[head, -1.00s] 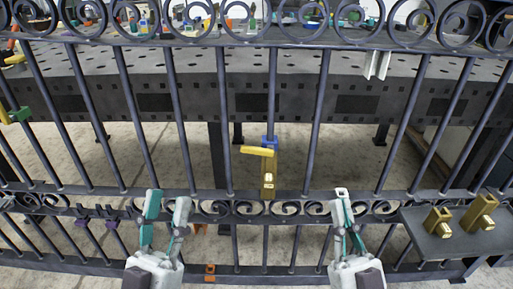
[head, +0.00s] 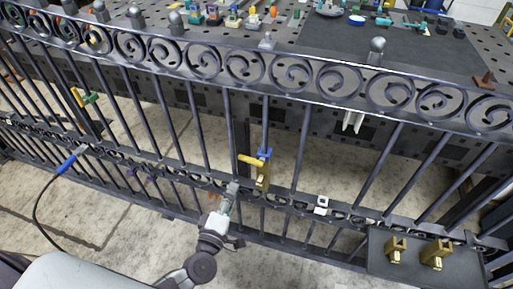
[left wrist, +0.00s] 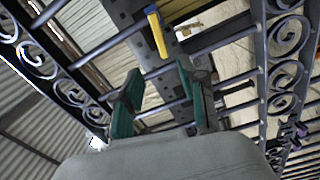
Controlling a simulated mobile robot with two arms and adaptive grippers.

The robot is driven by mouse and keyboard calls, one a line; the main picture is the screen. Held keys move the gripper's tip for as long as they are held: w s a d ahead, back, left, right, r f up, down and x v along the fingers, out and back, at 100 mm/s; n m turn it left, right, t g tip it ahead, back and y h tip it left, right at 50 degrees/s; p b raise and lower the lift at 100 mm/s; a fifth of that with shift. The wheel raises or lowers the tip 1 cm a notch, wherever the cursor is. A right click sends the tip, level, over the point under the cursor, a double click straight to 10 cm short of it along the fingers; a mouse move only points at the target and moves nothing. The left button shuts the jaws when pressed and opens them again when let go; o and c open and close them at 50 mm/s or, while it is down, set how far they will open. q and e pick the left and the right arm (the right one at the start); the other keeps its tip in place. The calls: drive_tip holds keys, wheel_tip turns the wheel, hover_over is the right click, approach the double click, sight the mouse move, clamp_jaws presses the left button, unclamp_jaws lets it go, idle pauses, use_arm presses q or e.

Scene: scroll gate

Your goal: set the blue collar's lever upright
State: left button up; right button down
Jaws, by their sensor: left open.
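The blue collar (head: 264,154) sits around an upright bar near the middle of the gate, with a brass block (head: 262,177) just below it. Its yellow lever (head: 249,160) points left, close to horizontal. My left gripper (head: 229,190) is below and to the left of the lever, apart from it, near the lower scroll rail. In the left wrist view the open fingers (left wrist: 160,100) have nothing between them, and the yellow lever (left wrist: 158,34) shows beyond them. My right gripper is out of view.
A green collar with a yellow lever (head: 84,98) is on a bar at far left. A grey shelf (head: 405,268) at lower right bears two brass blocks. A white block (head: 322,203) is on the lower rail. A blue-handled tool (head: 67,163) with a black cable is at left.

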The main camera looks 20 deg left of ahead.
sight(245, 161)
use_arm(q)
drive_tip(key=w, duration=1.3)
drive_tip(key=shift+w+d+f+b, duration=0.1)
drive_tip(key=shift+w+d+b, duration=0.05)
drive_tip(key=shift+w+b, duration=0.2)
clamp_jaws()
